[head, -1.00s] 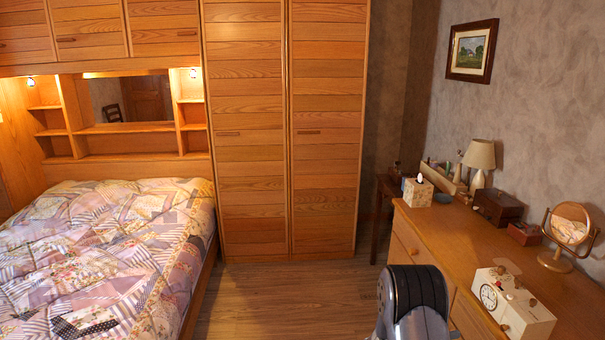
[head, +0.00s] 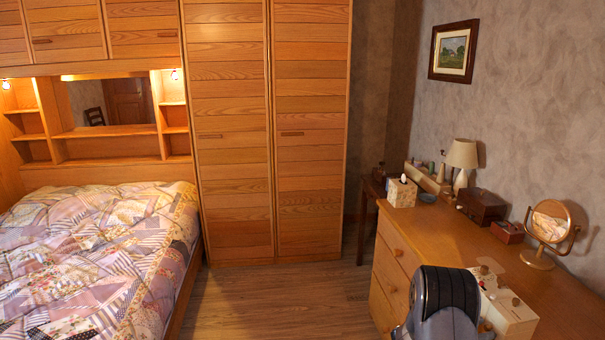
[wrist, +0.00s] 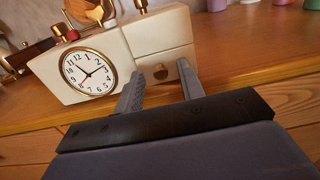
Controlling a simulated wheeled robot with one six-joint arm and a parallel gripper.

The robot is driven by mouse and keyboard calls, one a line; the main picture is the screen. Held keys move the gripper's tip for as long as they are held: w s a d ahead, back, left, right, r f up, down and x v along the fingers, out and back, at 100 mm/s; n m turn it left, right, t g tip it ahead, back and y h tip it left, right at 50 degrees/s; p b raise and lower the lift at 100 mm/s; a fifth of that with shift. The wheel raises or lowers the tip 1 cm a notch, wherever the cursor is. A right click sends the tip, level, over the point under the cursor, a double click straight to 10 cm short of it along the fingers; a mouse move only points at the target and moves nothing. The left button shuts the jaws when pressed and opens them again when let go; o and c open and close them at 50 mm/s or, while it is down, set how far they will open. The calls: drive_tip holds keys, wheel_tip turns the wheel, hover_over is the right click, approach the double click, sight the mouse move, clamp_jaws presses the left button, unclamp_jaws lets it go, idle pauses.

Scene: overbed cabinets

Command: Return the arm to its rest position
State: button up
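My gripper (wrist: 161,72) shows in the wrist view with its two grey fingers apart and nothing held between them. Beyond the fingers is a cream box with a round clock face (wrist: 88,71) and a small brass knob that appears between the fingertips. I cannot tell how far the fingertips are from the box. In the head view my arm (head: 446,295) rises at the bottom right, in front of the dresser. It covers the left part of the cream clock box (head: 515,316), and my gripper is hidden there.
The wooden dresser (head: 425,235) runs along the right wall. It holds a round mirror (head: 551,232), wooden boxes (head: 480,206), a tissue box (head: 402,192) and a lamp (head: 462,155). The bed (head: 90,260) is left, the wardrobe (head: 265,130) behind. Floor (head: 280,300) between is clear.

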drive_tip(key=shift+f+m+b, duration=0.15)
drive_tip(key=shift+m+b, duration=1.3)
drive_tip(key=shift+b, duration=1.05)
drive_tip(key=shift+f+m+b, duration=0.1)
drive_tip(key=shift+m+b, duration=1.35)
drive_tip(key=shift+b, duration=1.05)
drive_tip(key=m+b, duration=0.1)
drive_tip(key=b, duration=0.1)
drive_tip(key=shift+r+m+b, duration=0.1)
drive_tip(key=shift+m+b, duration=0.3)
drive_tip(key=shift+r+b, duration=0.15)
drive_tip(key=shift+b, duration=0.15)
drive_tip(key=shift+s+r+m, duration=0.1)
drive_tip(key=shift+m, duration=0.2)
